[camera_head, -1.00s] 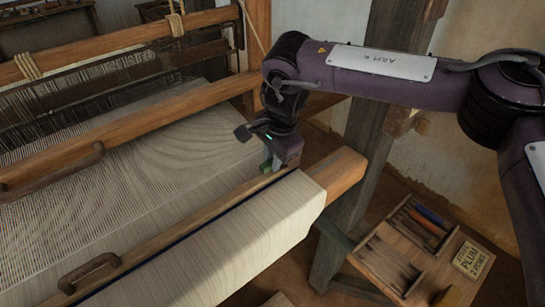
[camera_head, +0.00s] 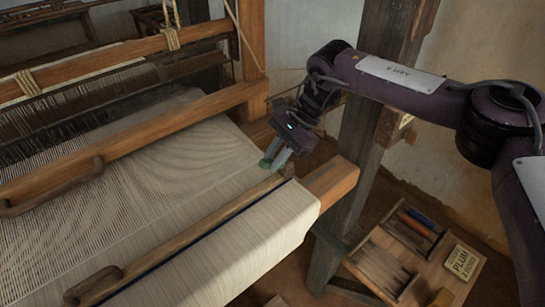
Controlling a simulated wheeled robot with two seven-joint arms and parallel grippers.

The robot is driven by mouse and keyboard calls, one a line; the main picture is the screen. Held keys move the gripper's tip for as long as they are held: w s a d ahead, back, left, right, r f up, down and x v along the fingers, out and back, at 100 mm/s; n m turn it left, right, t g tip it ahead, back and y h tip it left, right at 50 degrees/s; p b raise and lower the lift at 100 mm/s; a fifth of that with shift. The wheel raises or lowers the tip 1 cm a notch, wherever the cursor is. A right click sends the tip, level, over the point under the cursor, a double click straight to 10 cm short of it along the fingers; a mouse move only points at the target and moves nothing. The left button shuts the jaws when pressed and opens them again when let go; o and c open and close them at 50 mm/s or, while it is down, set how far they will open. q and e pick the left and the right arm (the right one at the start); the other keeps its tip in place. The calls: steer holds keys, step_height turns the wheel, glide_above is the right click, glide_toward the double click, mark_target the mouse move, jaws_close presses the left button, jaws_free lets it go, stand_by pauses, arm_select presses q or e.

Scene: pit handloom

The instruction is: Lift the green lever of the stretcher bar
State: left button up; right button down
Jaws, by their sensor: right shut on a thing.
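The stretcher bar, a long wooden bar (camera_head: 190,235), lies across the cloth just behind the rolled cloth beam. At its right end my right gripper (camera_head: 272,160) points down and is shut on the green lever (camera_head: 265,164). Only a small green part of the lever shows at the fingertips; the rest is hidden by the fingers. The lever's exact tilt cannot be told. My left gripper is not in view.
The rolled cloth beam (camera_head: 235,245) runs along the front. A wooden batten with a handle (camera_head: 55,190) crosses the warp. A post (camera_head: 372,130) rises behind my right arm.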

steer(key=shift+w+d+r, duration=0.1)
steer(key=shift+w+r, duration=0.05)
stand_by(0.4)
steer(key=c, duration=1.3)
jaws_free()
steer(key=shift+d, duration=0.1)
steer(key=shift+w+d+r, duration=0.1)
steer(key=shift+d+r, duration=0.05)
steer(key=shift+r, duration=0.1)
steer(key=b+v, duration=0.2)
steer(key=v, duration=0.5)
steer(key=shift+d, duration=0.15)
steer(key=shift+f, duration=0.1)
